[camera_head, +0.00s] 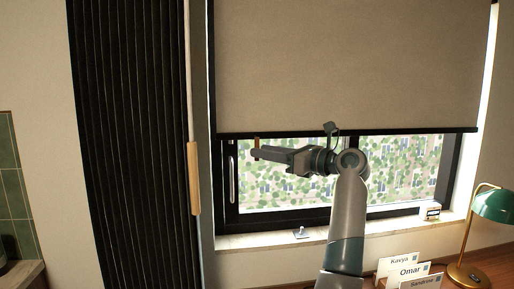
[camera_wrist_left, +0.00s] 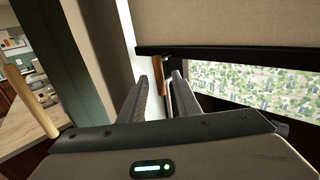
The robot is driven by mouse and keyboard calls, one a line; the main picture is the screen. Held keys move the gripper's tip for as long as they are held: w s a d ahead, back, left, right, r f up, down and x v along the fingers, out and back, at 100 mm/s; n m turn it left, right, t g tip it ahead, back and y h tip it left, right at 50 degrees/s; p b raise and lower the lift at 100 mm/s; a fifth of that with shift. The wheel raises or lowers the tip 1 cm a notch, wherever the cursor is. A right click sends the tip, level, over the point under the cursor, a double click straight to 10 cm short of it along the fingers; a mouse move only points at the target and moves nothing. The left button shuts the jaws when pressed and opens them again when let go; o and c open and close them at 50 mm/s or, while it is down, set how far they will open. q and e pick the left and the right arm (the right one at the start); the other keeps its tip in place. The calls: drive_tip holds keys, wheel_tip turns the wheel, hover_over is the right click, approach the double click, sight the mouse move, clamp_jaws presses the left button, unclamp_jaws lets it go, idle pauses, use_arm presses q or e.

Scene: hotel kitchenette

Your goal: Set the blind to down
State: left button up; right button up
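The beige roller blind (camera_head: 350,62) hangs partway down the window. Its dark bottom bar (camera_head: 400,131) is straight, and glass shows below it. A small wooden pull (camera_head: 256,143) hangs under the bar near its left end; it also shows in the left wrist view (camera_wrist_left: 164,75). My left gripper (camera_head: 262,153) is just below the bar, pointing left at the pull. In the left wrist view its two fingers (camera_wrist_left: 167,82) stand apart, with the pull showing between their tips. I cannot tell whether they touch it. My right gripper is out of view.
A dark pleated curtain (camera_head: 130,140) and a pale wand with a wooden grip (camera_head: 193,178) are left of the window. A green lamp (camera_head: 490,207) and name cards (camera_head: 410,272) stand at lower right.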

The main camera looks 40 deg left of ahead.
use_arm(q)
drive_tip(key=shift+s+a, duration=0.2)
drive_tip(key=shift+a, duration=1.4)
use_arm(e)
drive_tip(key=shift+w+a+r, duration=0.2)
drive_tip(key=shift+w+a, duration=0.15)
use_arm(q)
drive_tip(key=shift+c, duration=0.2)
clamp_jaws()
drive_tip(key=shift+f, duration=0.2)
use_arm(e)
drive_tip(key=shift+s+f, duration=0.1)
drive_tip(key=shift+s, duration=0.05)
